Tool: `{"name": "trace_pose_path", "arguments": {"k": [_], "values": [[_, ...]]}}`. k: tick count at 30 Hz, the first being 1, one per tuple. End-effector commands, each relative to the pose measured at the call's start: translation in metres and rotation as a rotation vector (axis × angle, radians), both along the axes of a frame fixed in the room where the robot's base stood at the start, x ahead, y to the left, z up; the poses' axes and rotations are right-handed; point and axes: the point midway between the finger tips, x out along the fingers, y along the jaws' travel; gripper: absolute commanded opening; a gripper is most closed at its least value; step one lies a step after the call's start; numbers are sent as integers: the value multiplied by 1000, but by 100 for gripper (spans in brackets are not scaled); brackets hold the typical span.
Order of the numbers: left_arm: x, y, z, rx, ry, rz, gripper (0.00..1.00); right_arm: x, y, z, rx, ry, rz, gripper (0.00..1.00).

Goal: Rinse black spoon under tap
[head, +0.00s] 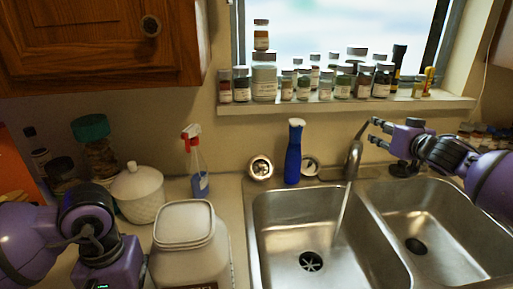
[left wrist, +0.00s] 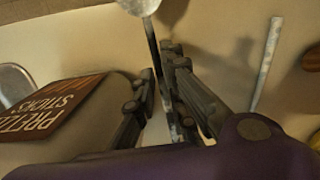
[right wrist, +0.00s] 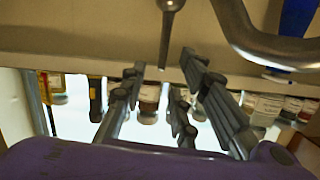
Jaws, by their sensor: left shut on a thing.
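My left gripper (left wrist: 165,85) is shut on the black spoon (left wrist: 152,38). In the left wrist view its dark handle runs up from between the fingers to a pale, shiny bowl at the top edge. In the head view the left gripper's body is at lower left beside the white jar, and its fingers and the spoon are hidden. The tap (head: 354,160) stands behind the sink, and a thin stream of water (head: 342,207) falls from it into the left basin (head: 285,215). My right gripper (head: 378,133) is open and empty, just right of the tap's upright lever (head: 362,128).
A large white jar (head: 185,225) stands between my left gripper and the sink. A spray bottle (head: 196,170), a white lidded pot (head: 140,190) and a blue bottle (head: 294,152) stand along the back. Several small jars line the windowsill (head: 345,106). Both basins look empty.

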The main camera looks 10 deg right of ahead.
Motion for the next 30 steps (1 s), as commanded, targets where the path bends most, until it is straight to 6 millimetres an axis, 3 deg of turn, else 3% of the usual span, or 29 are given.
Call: {"name": "trace_pose_path", "arguments": {"k": [9, 30], "values": [[0, 0, 0, 0, 0, 0, 0, -30, 2, 6, -2, 2, 0, 28], [0, 0, 0, 0, 0, 0, 0, -34, 3, 8, -1, 0, -1, 28]]}}
